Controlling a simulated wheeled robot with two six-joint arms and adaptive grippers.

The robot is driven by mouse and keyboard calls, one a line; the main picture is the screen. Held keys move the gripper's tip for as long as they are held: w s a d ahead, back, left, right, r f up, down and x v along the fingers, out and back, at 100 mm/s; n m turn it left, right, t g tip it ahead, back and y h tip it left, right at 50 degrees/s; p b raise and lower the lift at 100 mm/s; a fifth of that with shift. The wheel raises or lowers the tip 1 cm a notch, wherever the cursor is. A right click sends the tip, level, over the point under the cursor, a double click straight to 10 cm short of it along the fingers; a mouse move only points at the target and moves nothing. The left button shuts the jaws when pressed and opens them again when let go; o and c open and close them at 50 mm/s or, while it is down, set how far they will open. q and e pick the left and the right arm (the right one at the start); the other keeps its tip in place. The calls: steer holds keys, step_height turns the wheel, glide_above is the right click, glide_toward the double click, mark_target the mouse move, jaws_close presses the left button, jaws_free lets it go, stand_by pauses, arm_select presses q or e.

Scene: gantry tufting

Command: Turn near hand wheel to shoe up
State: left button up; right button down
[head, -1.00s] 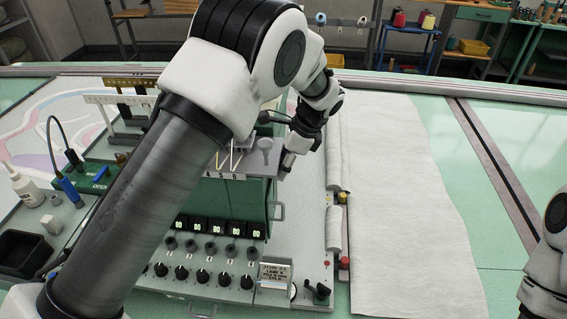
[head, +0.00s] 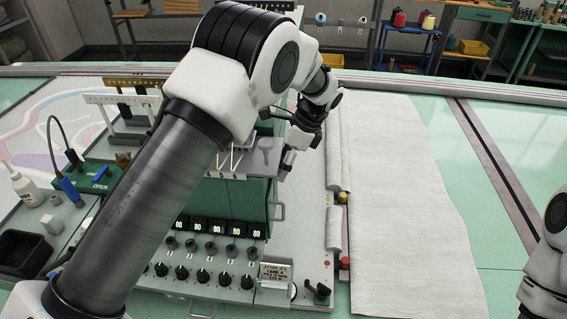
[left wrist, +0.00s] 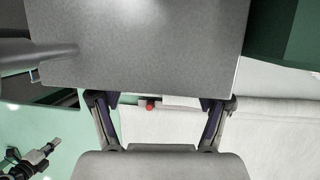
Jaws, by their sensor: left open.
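I cannot make out the near hand wheel or the shoe in either view; my left arm covers much of the machine. My left gripper (head: 285,172) is beside the right side of the green machine housing (head: 257,200), near its grey top plate (head: 262,165). In the left wrist view my left gripper (left wrist: 160,106) has its two fingers wide apart with nothing held between them. A large grey plate (left wrist: 145,50) fills the top of that view, close to the fingertips. My right gripper is out of view.
A control panel with dark knobs (head: 204,276) and lit displays is below the housing. A red button (head: 344,263) and a yellow button (head: 342,198) stand by the white cloth (head: 405,220). A black tray (head: 25,255) and white bottle (head: 27,186) are at the left.

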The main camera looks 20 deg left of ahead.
arm_select(q)
steer(key=v, duration=1.2)
